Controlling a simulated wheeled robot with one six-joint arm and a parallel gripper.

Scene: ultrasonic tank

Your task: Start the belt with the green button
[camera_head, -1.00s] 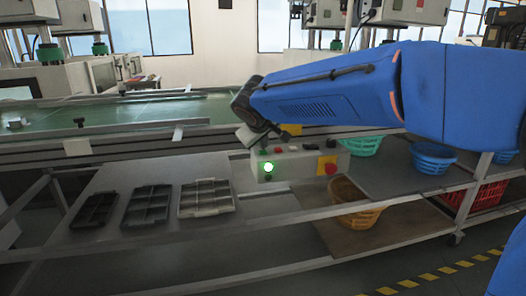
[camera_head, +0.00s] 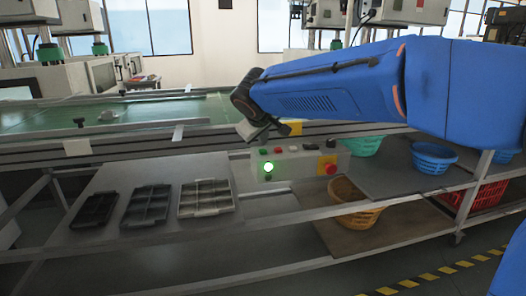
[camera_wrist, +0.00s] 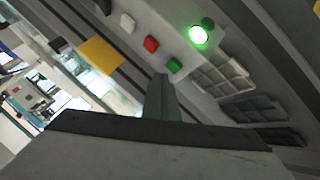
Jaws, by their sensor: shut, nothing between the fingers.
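The green button (camera_wrist: 175,66) sits at the end of a button row on a pale control box (camera_head: 300,170). It also shows small on the box top in the head view (camera_head: 263,152). My gripper (camera_wrist: 161,82) is shut and empty, its fingertips pointing at the box close to the green button. In the head view my gripper (camera_head: 258,133) hangs above the box's left end, apart from it. A round green lamp (camera_head: 268,166) on the box front is lit.
A red button (camera_wrist: 151,44) and a white button (camera_wrist: 127,23) sit beside the green one. A red stop knob on a yellow plate (camera_head: 330,166) is at the box's right end. Several divided trays (camera_head: 147,205) lie on the shelf left of the box; baskets (camera_head: 433,157) stand right.

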